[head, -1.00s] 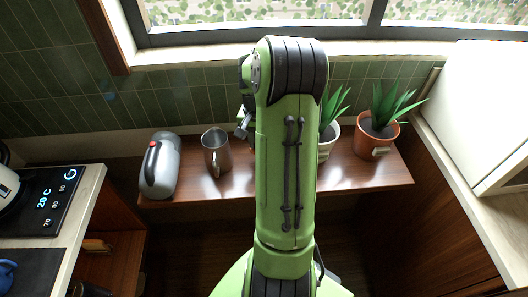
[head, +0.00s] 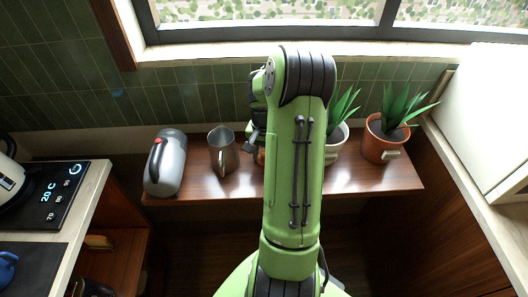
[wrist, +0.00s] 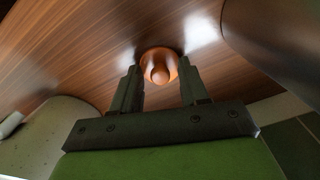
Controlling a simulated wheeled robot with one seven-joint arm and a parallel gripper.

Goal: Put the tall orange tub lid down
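The orange lid (wrist: 158,57), round with a ball-shaped knob, shows in the wrist view against the brown wooden shelf, knob towards the camera. It appears to lie on the shelf. My gripper (wrist: 158,66) is open, with one dark finger on each side of the lid and clear gaps beside the knob. Whether a fingertip touches the rim I cannot tell. In the head view my arm hides most of this spot; only a small orange patch (head: 260,157) shows left of the arm, and I cannot tell whether it is the lid.
On the wooden shelf (head: 205,190) stand a grey jug with a black handle (head: 166,163) and a metal pitcher (head: 222,152) to the left. A white-potted plant (head: 338,140) and an orange-potted plant (head: 384,144) stand to the right. A green tiled wall (head: 190,100) is behind.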

